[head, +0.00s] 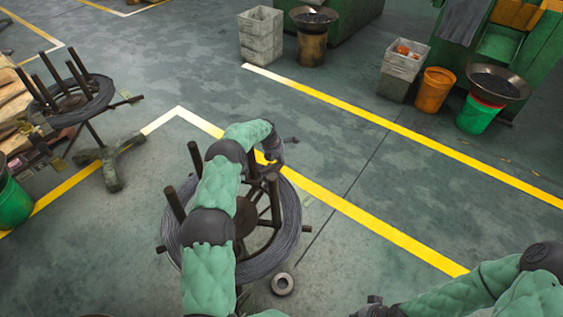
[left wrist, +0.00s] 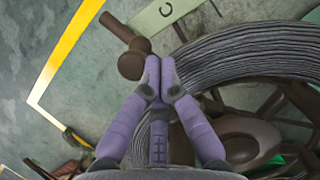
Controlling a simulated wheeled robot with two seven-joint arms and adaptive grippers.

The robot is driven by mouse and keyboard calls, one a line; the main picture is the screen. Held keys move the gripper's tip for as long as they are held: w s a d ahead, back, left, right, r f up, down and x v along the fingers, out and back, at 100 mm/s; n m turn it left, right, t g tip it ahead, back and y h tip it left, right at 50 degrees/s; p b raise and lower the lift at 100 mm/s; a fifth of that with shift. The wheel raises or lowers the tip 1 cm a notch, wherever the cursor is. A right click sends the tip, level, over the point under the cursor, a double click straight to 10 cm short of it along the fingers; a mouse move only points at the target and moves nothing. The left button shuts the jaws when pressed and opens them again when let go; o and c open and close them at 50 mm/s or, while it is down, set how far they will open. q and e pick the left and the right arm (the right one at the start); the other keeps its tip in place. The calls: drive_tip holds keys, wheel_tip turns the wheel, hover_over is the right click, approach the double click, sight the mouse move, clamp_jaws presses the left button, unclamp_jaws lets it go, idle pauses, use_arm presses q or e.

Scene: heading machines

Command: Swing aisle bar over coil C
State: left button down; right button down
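Coil C (head: 290,215) is a ring of grey wire on a brown stand with several upright posts. A green plate marked C (left wrist: 168,14) shows beside the coil (left wrist: 235,55) in the left wrist view. A brown bar (left wrist: 125,33) with a rounded end sticks out past the coil's edge there; I take it for the aisle bar. My left gripper (head: 272,157) reaches over the coil's far side. Its purple fingers (left wrist: 160,68) are together right beside the rounded end; whether they grip anything is hidden. My right gripper (head: 376,308) is at the bottom edge, its fingers unclear.
A second coil stand (head: 70,100) stands at the left. A metal ring (head: 283,284) lies on the floor by coil C. A grey crate (head: 402,65), an orange bucket (head: 434,92) and a green bucket (head: 478,115) stand at the upper right. The floor right of the coil is clear.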

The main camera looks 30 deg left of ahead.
use_arm(q)
drive_tip(key=shift+w+a+f+b, duration=0.15)
drive_tip(key=shift+w+a+b, duration=0.3)
drive_tip(key=shift+a, duration=0.35)
drive_tip(key=shift+w+a+n, duration=0.35)
drive_tip(key=shift+a+n, duration=0.25)
drive_tip(key=shift+a, duration=0.05)
drive_tip(key=shift+w+a+r+n+y+b, duration=0.1)
drive_tip(key=shift+w+a+n+y+b, duration=0.1)
drive_tip(key=shift+a+n, duration=0.3)
drive_tip(key=shift+w+a+r+n+y+b, duration=0.1)
drive_tip(key=shift+a+n+y, duration=0.1)
drive_tip(key=shift+a+n, duration=0.25)
use_arm(e)
drive_tip(key=shift+w+a+f, duration=0.1)
drive_tip(key=shift+f, duration=0.85)
use_arm(q)
drive_tip(key=shift+s, duration=0.1)
